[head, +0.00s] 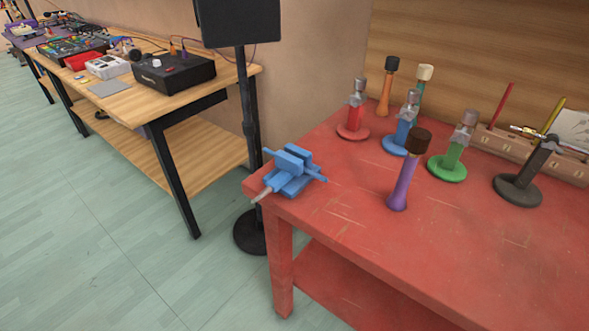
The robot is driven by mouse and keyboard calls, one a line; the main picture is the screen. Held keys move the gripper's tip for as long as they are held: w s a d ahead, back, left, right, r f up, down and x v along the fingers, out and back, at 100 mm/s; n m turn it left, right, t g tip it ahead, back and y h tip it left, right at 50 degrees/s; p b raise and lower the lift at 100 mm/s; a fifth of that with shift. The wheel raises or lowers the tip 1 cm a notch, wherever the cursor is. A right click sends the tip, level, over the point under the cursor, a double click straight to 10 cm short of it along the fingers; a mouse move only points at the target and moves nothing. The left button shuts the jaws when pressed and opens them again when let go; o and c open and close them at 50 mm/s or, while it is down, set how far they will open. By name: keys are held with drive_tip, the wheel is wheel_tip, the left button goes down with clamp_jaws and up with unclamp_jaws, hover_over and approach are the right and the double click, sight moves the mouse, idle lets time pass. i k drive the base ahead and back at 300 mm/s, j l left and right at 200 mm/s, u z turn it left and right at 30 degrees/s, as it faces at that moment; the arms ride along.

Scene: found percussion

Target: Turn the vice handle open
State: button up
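A blue vice (291,171) sits on the near left corner of the red table (345,211). Its jaws and a blue bar show on top. A pale grey handle (262,195) sticks out from its lower left side, past the table's edge. Whether the vice jaws are tight or loose is too small to tell. My gripper is not in view.
A purple mallet (404,178) stands near the vice, with red, blue and green stands (448,165) behind. A black speaker pole (247,110) stands left of the red table. A wooden table with electronics (174,72) is at the left. The floor in front is clear.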

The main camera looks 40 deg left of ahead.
sight(268, 190)
drive_tip(key=u, duration=1.25)
drive_tip(key=i+j+u, duration=0.4)
drive_tip(key=i+j, duration=0.5)
drive_tip(key=j, duration=0.1)
